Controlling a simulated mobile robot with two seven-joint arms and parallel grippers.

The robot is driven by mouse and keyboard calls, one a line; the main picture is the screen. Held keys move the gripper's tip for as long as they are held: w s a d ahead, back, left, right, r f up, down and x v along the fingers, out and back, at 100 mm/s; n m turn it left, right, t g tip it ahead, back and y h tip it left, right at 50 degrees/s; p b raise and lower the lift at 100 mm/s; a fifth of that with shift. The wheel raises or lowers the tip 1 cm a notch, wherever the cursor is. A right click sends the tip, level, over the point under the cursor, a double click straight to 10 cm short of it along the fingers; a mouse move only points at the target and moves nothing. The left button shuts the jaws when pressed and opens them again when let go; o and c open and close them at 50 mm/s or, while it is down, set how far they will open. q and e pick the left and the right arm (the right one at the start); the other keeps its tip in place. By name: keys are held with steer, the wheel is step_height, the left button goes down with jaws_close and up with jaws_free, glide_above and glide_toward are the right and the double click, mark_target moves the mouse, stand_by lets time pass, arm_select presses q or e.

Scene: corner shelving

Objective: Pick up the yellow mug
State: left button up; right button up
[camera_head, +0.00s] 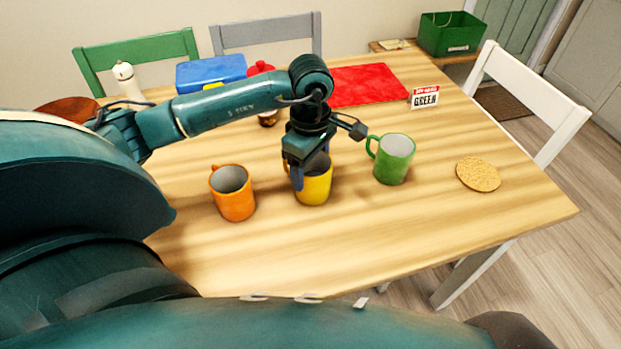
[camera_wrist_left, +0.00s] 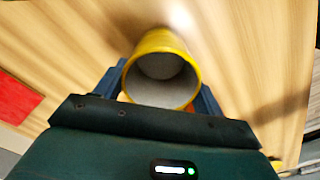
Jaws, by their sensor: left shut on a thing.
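The yellow mug (camera_head: 316,188) is upright at the middle of the wooden table, between an orange mug (camera_head: 233,194) on the left and a green mug (camera_head: 394,160) on the right. My left gripper (camera_head: 308,177) reaches down over the yellow mug and is shut on it. In the left wrist view, the yellow mug (camera_wrist_left: 160,42) sits between the two blue fingers (camera_wrist_left: 160,88), its open grey inside facing the camera. I cannot tell whether its base touches the table. My right gripper is not in view.
A cork coaster (camera_head: 478,174) lies at the right of the table (camera_head: 400,230). A red mat (camera_head: 367,85), a small sign (camera_head: 424,97) and a blue box (camera_head: 210,73) are toward the back. The front of the table is clear.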

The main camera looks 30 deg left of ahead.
arm_select(q)
steer(key=c, duration=0.5)
steer(key=shift+r, duration=0.2)
